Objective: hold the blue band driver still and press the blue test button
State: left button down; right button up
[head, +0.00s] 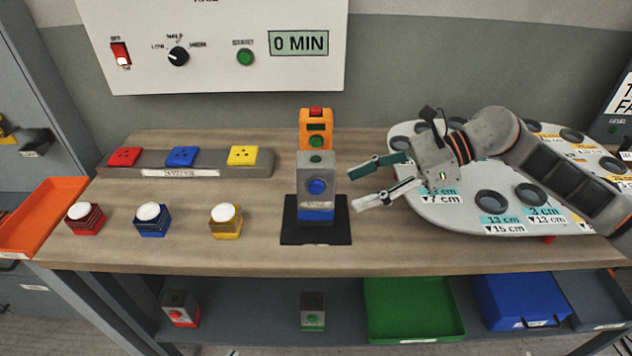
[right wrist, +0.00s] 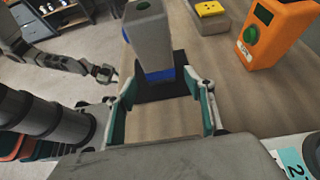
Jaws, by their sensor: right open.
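The blue band driver (head: 304,170) is a grey upright block with a blue band at its base. It stands on a black mat (head: 330,238) mid-table. A round blue button (head: 317,187) is on its front face. My right gripper (head: 354,182) is open and empty just right of the driver, its fingers pointing at it and apart from it. In the right wrist view the driver (right wrist: 152,42) stands beyond the open fingers (right wrist: 167,92). My left gripper (right wrist: 106,74) shows small in that view; its fingers are unclear.
An orange device (head: 316,128) with a red top stands right behind the driver. Red, blue and yellow blocks with white domes, including the blue one (head: 151,220), are at left. A grey holed board (head: 450,207) lies under my right arm. The table front is clear.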

aim_at(321, 202)
jog(key=x, duration=0.7)
jog(key=shift+s+a+f, duration=0.15)
jog(key=shift+s+a, duration=0.05)
jog(key=shift+a, duration=0.1)
jog(key=shift+w+a+f, duration=0.1)
jog(key=shift+a+f, duration=0.2)
jog(key=shift+a, duration=0.5)
jog(key=c, duration=0.7)
